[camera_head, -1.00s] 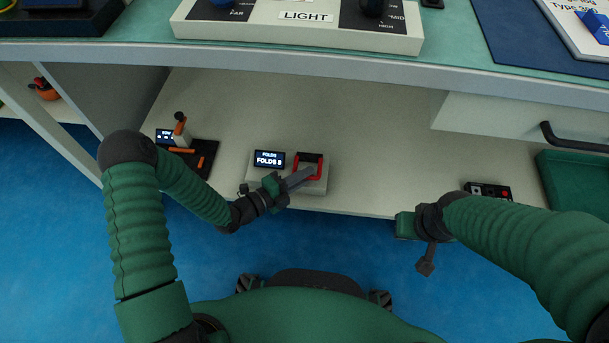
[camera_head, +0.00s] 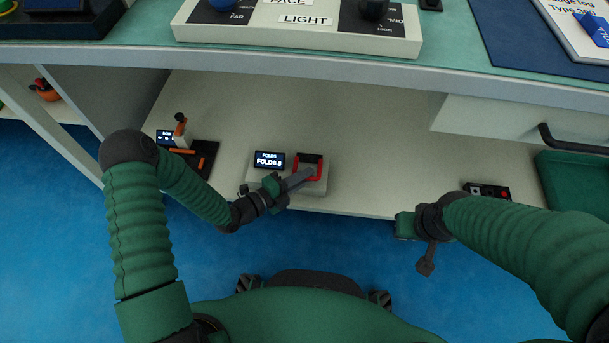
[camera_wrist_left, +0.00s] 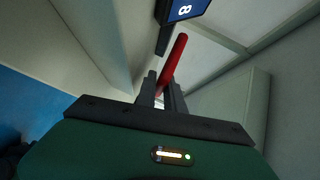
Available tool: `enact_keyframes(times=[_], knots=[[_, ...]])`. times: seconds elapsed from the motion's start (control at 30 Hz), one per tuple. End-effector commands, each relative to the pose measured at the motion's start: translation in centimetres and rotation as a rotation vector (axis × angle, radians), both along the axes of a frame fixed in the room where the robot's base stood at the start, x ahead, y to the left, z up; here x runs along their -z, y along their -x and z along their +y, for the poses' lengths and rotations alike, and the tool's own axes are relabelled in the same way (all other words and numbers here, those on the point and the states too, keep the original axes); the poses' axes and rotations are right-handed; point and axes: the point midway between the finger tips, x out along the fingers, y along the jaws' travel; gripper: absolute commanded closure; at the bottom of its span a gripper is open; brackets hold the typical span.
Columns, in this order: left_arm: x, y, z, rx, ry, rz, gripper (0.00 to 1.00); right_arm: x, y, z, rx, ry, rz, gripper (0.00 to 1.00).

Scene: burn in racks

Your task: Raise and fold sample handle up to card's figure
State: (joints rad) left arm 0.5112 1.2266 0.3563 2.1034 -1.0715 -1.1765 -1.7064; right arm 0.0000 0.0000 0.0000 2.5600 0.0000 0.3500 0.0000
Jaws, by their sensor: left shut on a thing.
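A pale box (camera_head: 318,187) stands on the lower shelf near its front edge. Its dark display (camera_head: 269,160) reads "FOLDS 8". A red handle (camera_head: 321,166) sits on a dark part at the right of the box. My left gripper (camera_head: 307,175) reaches in from the left and is shut on the red handle. In the left wrist view the red bar (camera_wrist_left: 173,62) comes out from between the fingers, and part of the display (camera_wrist_left: 188,8) shows above it. The card does not show legibly.
A black unit with an orange-based lever (camera_head: 181,130) stands left on the shelf. A small dark box with buttons (camera_head: 487,192) is at the right, beside a green tray (camera_head: 575,180). Shelf between is clear.

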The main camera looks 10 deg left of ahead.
Motion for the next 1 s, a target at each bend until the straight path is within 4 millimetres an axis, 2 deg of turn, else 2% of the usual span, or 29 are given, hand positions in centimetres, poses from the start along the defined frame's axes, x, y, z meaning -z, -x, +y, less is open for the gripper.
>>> enact_keyframes(times=[0.47, 0.67, 1.0], knots=[[-0.7, 0.2, 0.0, 0.004, -0.003, 0.067, 1.0, -2.0, 0.0, 0.0, 0.0, 0.0, 0.0, 0.76], [-1.9, 0.1, 0.0, 0.003, -0.003, 0.156, 1.0, -4.8, 0.0, 0.0, 0.0, 0.0, 0.0, 0.76], [-3.6, -0.5, 0.0, 0.001, -0.004, 0.403, 1.0, -10.3, 0.0, 0.0, 0.0, 0.0, 0.0, 0.76]])
